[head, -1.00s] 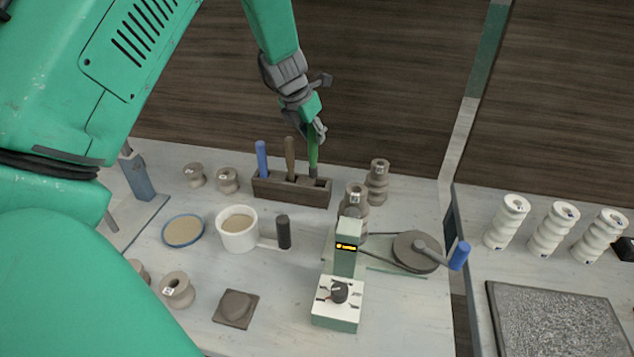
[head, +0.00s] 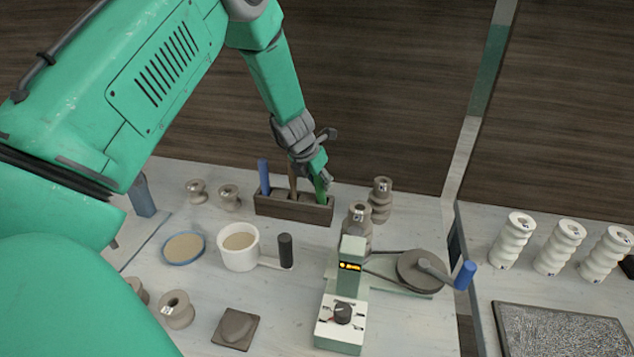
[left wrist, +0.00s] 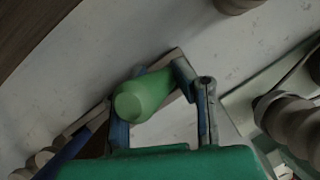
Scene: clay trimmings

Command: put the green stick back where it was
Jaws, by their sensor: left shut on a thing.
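The green stick (head: 320,190) is held upright in my left gripper (head: 320,176), above the right end of the dark wooden holder (head: 293,210). Its lower end is at the holder's right slot; I cannot tell how deep it sits. In the left wrist view the round green end of the stick (left wrist: 140,99) shows between the fingers of my left gripper (left wrist: 160,95). A blue stick (head: 264,176) and a brown stick (head: 292,182) stand in the holder's other slots. My right gripper is not in view.
Grey ribbed pieces (head: 380,200) stand just right of the holder. A green machine with a knob (head: 342,313) and a blue-handled crank (head: 465,275) is in front. A white mug (head: 238,248) stands front left. White ribbed pieces (head: 560,247) stand on the right table.

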